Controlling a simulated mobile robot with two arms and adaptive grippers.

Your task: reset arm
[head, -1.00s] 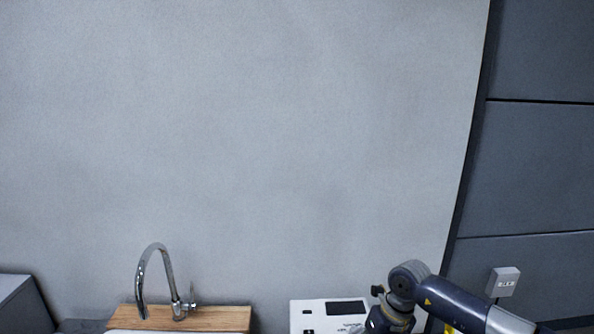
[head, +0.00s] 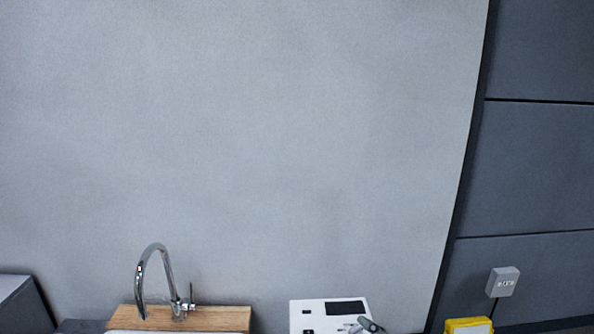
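A small grey and dark piece (head: 370,326), which looks like part of my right arm or gripper, shows at the bottom edge of the head view. It overlaps the lower right of a white device. I cannot make out any fingertips on it. No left arm or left gripper is in view.
The white device (head: 313,314) with a dark screen stands at the bottom centre. A chrome faucet (head: 168,278) rises from a wooden board (head: 222,317) at the lower left. A yellow object (head: 468,326) and a grey wall box (head: 503,281) are at the lower right.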

